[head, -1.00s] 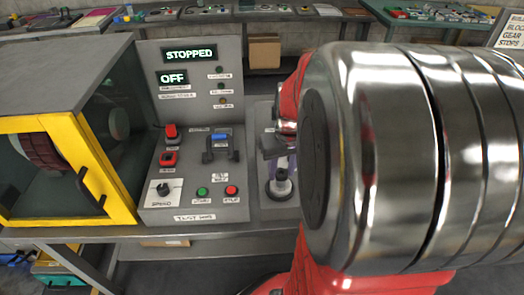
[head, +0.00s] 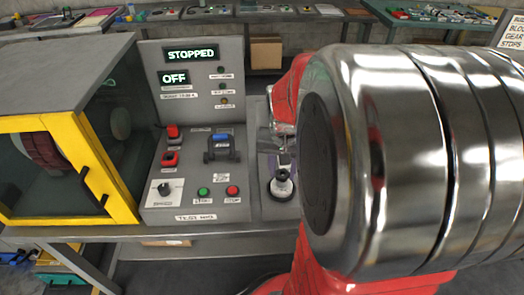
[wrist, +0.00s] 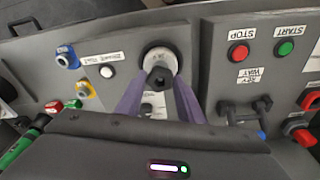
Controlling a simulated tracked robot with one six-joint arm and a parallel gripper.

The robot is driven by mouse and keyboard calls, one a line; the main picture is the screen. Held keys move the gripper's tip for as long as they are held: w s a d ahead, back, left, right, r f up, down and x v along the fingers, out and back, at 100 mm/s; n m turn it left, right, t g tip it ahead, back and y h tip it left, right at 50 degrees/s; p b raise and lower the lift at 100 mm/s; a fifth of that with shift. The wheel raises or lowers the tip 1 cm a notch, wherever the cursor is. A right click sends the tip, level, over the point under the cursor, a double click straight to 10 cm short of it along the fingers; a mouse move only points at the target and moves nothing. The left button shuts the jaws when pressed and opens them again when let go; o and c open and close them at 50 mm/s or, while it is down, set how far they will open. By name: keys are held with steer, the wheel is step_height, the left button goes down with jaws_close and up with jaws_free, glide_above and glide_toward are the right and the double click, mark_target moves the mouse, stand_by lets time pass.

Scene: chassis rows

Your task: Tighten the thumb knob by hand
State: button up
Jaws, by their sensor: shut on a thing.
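The thumb knob (wrist: 158,57) shows in the wrist view as a pale round disc with a dark rim and a dark raised middle. It stands on a grey panel. The purple fingers of my gripper (wrist: 160,79) come in from both sides and are shut on the dark middle part. In the head view the knob (head: 281,188) has a pale top and a wide black base, right of the start and stop buttons. My gripper (head: 281,166) is just above it there, partly hidden by my arm. How tight the knob sits cannot be told.
The displays (head: 191,54) read STOPPED and OFF. A yellow-framed guard (head: 122,180) stands left.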

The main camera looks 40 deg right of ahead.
steer(key=shift+m, duration=0.3)
steer(key=m, duration=0.4)
steer(key=shift+w+g, duration=0.1)
steer(key=shift+g, duration=0.3)
steer(key=shift+m, duration=0.6)
steer(key=m, duration=0.3)
steer(key=shift+w, duration=0.1)
steer(key=shift+m+g, duration=0.4)
steer(key=shift+m, duration=0.9)
steer(key=shift+m, duration=0.8)
steer(key=m, duration=0.4)
steer(key=shift+w+g, duration=0.1)
steer(key=shift+g, duration=0.3)
